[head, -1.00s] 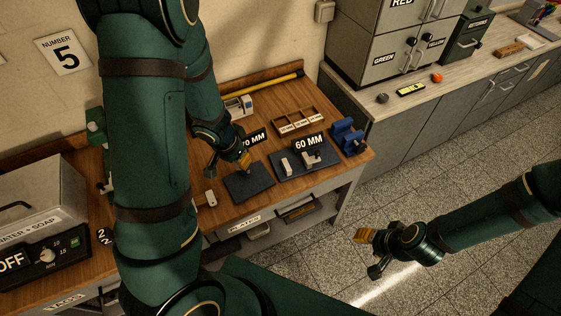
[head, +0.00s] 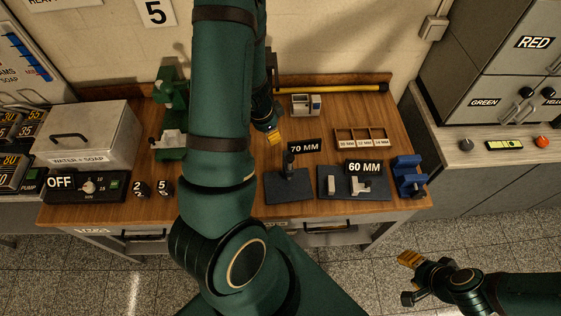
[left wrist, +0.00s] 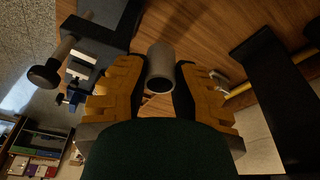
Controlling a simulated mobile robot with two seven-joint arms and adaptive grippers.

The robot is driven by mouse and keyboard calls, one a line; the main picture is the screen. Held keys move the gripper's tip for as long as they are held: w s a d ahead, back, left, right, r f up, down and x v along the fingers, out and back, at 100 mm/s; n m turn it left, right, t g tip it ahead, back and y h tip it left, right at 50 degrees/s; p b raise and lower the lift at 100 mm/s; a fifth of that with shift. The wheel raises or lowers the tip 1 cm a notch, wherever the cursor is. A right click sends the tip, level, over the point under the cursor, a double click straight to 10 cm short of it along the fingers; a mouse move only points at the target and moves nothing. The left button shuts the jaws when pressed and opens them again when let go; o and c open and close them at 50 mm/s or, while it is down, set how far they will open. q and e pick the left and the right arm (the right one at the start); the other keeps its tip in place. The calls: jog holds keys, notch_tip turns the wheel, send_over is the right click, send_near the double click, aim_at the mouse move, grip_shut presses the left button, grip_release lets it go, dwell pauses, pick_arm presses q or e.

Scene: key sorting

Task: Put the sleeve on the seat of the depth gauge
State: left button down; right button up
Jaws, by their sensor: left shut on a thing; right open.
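My left gripper (head: 273,136) is above the wooden bench, behind the 70 MM plate. In the left wrist view it is shut on a grey cylindrical sleeve (left wrist: 160,62), held between the yellow fingers (left wrist: 160,92) and clear of the plates. The sleeve cannot be made out in the head view. A dark plate (head: 290,190) by the 70 MM sign carries a black upright post (head: 289,163). A second dark plate (head: 340,193) by the 60 MM sign carries pale metal blocks. Which one is the depth gauge I cannot tell. My right gripper (head: 408,259) is open and empty beyond the bench's front.
A blue vise-like fixture (head: 408,175) stands at the bench's right end. A wooden compartment tray (head: 360,138) and a small grey-white device (head: 306,104) are behind. A green machine (head: 171,110) and grey soap-water tank (head: 85,140) stand left. My left arm hides the bench's middle.

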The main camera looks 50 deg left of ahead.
pick_arm(q)
jog(key=s+x, duration=0.1)
jog(key=x, duration=0.4)
jog(key=b, duration=0.5)
send_over(275, 166)
jog(key=s, duration=0.1)
jog(key=x, duration=0.4)
jog(key=s+x, duration=0.1)
jog(key=x, duration=0.1)
jog(key=shift+s+a+f, duration=0.1)
jog(key=shift+a, duration=0.25)
jog(key=shift+f+b, duration=0.45)
jog(key=shift+f, duration=0.1)
jog(key=b+x, duration=0.2)
jog(key=s+b+x, duration=0.1)
jog(key=b+x, duration=0.1)
jog(key=shift+w+a+f, duration=0.1)
jog(key=shift+a+f, duration=0.05)
jog(key=shift+f, duration=0.15)
jog(key=shift+f, duration=0.15)
jog(key=c, duration=1.2)
grip_release()
